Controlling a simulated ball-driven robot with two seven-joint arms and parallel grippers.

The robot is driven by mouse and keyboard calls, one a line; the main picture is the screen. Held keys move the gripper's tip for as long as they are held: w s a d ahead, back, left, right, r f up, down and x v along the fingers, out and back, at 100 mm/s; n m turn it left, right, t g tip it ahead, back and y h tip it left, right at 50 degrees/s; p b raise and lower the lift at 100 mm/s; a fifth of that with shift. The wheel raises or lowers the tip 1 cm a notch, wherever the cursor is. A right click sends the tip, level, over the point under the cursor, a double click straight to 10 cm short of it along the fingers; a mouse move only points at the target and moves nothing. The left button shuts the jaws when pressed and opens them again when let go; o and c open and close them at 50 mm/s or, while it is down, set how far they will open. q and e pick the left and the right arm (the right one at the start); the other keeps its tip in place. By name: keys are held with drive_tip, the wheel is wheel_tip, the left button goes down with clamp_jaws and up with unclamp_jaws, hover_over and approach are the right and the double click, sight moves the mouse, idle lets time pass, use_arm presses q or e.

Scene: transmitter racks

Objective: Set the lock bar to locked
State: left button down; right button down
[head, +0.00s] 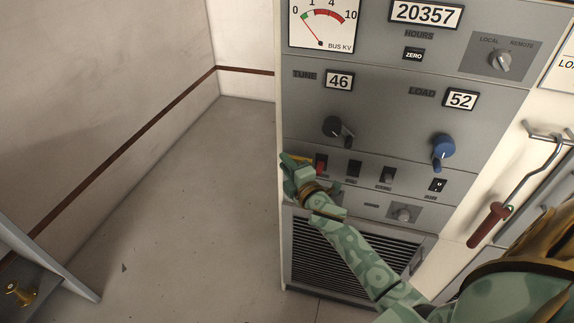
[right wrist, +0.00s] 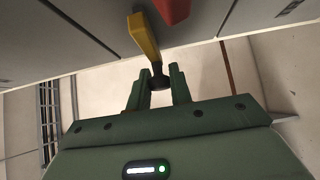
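The lock bar (right wrist: 145,37) appears to be the yellow bar on the panel in the right wrist view, with a black end (right wrist: 158,79). A little of its yellow also shows in the head view (head: 301,160), mostly hidden by my right gripper (head: 296,167). The gripper is at the cabinet's left edge, beside a red switch (head: 321,165). In the wrist view its two fingers (right wrist: 158,88) are apart, with the black end showing in the gap between their tips. I cannot tell whether they touch it. My left gripper is not in view.
A black knob (head: 338,130), a blue knob (head: 443,150) and small switches sit on the grey panel near the gripper. A red-handled metal hook (head: 489,225) hangs at the right. Bare floor (head: 190,200) lies left of the cabinet. A brass knob (head: 22,293) shows at lower left.

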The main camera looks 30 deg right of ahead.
sight(297, 161)
drive_tip(key=s+d+p, duration=0.1)
drive_tip(key=s+d, duration=0.2)
drive_tip(key=shift+s, duration=0.2)
drive_tip(key=shift+a+f, duration=0.1)
drive_tip(key=c, duration=1.6)
unclamp_jaws()
drive_tip(key=o, duration=0.3)
drive_tip(key=shift+s, duration=0.1)
drive_tip(key=shift+s, duration=0.15)
drive_tip(key=s+a, duration=0.1)
drive_tip(key=s, duration=1.5)
